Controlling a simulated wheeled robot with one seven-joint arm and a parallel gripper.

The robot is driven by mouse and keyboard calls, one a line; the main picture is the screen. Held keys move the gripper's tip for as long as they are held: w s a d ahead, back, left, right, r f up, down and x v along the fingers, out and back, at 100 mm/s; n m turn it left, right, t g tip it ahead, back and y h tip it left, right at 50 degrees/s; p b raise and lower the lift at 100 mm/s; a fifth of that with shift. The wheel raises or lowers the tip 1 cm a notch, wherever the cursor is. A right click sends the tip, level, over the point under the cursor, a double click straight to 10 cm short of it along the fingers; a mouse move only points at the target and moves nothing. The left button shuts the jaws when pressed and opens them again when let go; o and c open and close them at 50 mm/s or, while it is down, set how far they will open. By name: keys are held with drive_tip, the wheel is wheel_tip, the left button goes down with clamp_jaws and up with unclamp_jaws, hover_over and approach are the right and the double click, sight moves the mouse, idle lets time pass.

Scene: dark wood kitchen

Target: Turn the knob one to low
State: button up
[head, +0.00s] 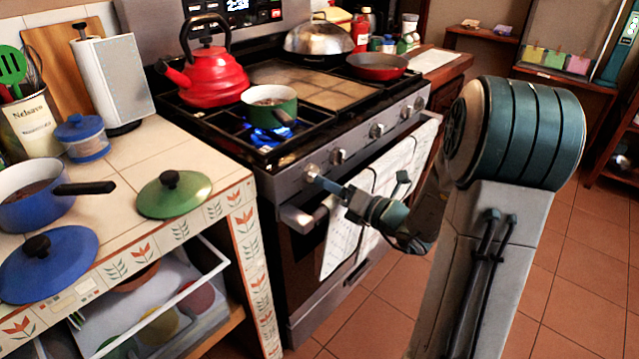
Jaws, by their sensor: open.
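The stove (290,220) stands in the middle of the head view, with a row of silver knobs along its front panel. The leftmost knob (312,171) is at the panel's left end. A blue flame (266,137) burns under the green pot (268,103) on the front left burner. My gripper (319,180) reaches in from the right, open, with its fingertips at the leftmost knob. I cannot tell whether the fingers touch the knob. The knob's marking is too small to read.
A red kettle (208,78) sits on the back left burner. A towel (350,220) hangs on the oven handle, close below my gripper. The tiled counter (130,160) at left holds a green lid (174,195) and a blue pot (38,196). Floor is clear at right.

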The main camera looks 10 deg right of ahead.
sight(313, 175)
drive_tip(key=shift+x, duration=2.15)
drive_tip(key=c, duration=0.9)
drive_tip(key=shift+c, duration=0.2)
